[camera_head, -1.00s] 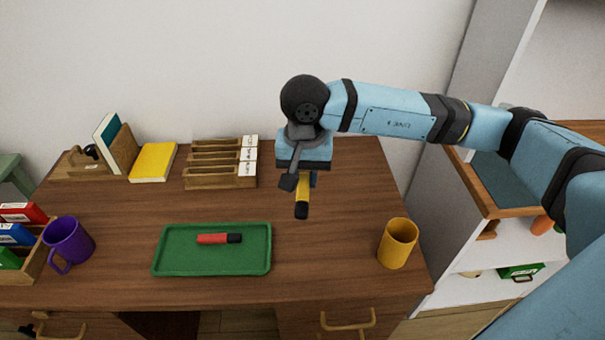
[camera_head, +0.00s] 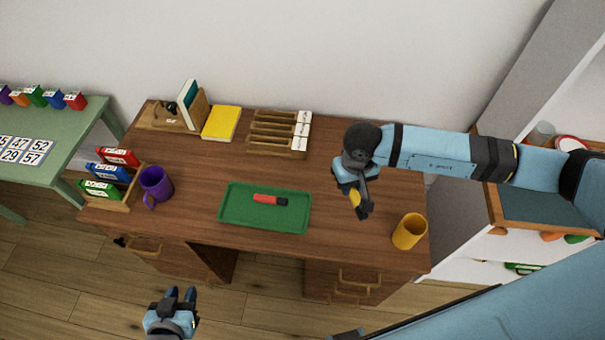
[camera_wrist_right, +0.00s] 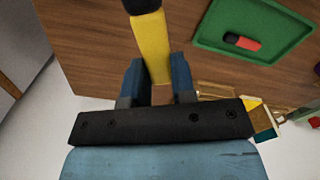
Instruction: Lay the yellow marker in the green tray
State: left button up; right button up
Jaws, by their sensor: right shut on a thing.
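The yellow marker (camera_head: 354,198) is held in my right gripper (camera_head: 357,198), to the right of the green tray and above the desk. In the right wrist view the yellow marker (camera_wrist_right: 151,45) stands out between the two blue fingers of the right gripper (camera_wrist_right: 157,78), its black end pointing away. The green tray (camera_head: 238,213) lies on the desk with a red marker (camera_head: 265,199) with a black end in it. The tray (camera_wrist_right: 225,45) also shows at the upper right of the wrist view. My left gripper (camera_head: 180,293) is open and empty, low in front of the desk.
A yellow cup (camera_head: 409,232) stands at the desk's right front, near the right gripper. A purple mug (camera_head: 155,186) stands left of the tray. A wooden sorter (camera_head: 275,140) and a yellow book (camera_head: 221,123) are behind. The desk between tray and cup is clear.

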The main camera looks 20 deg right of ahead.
aim_at(251, 214)
jog(key=i+j+z, duration=0.15)
jog(key=j+z, duration=0.2)
jog(key=j, duration=0.7)
jog(key=j+z, duration=0.3)
jog(key=j, duration=0.7)
jog(key=k+j+z, duration=0.15)
jog(key=j+z, duration=0.2)
jog(key=j, duration=0.7)
